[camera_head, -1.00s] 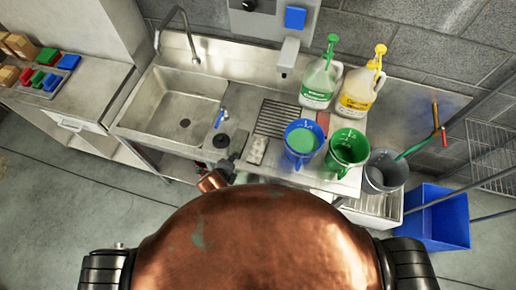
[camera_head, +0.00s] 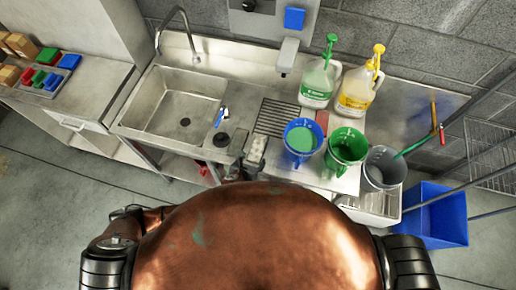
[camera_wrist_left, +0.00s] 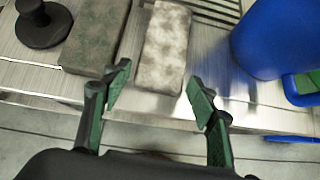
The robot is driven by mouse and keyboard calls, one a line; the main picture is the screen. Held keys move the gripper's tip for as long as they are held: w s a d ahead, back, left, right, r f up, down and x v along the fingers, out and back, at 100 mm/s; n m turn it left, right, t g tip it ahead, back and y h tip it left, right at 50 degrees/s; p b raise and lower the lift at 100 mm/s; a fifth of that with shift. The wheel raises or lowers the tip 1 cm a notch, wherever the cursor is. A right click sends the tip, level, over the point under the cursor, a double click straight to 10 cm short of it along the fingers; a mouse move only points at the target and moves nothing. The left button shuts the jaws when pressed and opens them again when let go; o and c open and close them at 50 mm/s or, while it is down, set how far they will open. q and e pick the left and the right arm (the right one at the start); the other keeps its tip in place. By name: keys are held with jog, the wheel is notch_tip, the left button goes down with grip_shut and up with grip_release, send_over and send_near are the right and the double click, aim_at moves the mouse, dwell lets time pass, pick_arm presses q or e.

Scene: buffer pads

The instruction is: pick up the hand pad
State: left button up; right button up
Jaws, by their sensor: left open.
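A pale, mottled, block-shaped pad (camera_wrist_left: 164,48), which looks like the hand pad, lies on the steel counter near its front edge. It also shows in the head view (camera_head: 257,149). A darker grey-green pad (camera_wrist_left: 97,38) lies just left of it, apart by a narrow gap. My left gripper (camera_wrist_left: 157,98) is open and empty, with green-lined fingertips at the near end of the pale pad, one toward each side. I cannot tell its height above the counter. In the head view my left gripper (camera_head: 243,166) is partly hidden by my body. My right gripper is not in view.
A blue jug (camera_head: 303,138) stands close to the right of the pale pad, with a green jug (camera_head: 347,147) and grey bucket (camera_head: 384,169) beyond. A dark round knob-like object (camera_wrist_left: 42,22) stands at left. The sink (camera_head: 182,103) is farther left.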

pick_arm(q)
jog(key=shift+x, duration=0.9)
jog(key=shift+c, duration=0.2)
jog(key=c, duration=0.7)
jog(key=shift+c, duration=0.2)
jog(key=shift+r, duration=0.15)
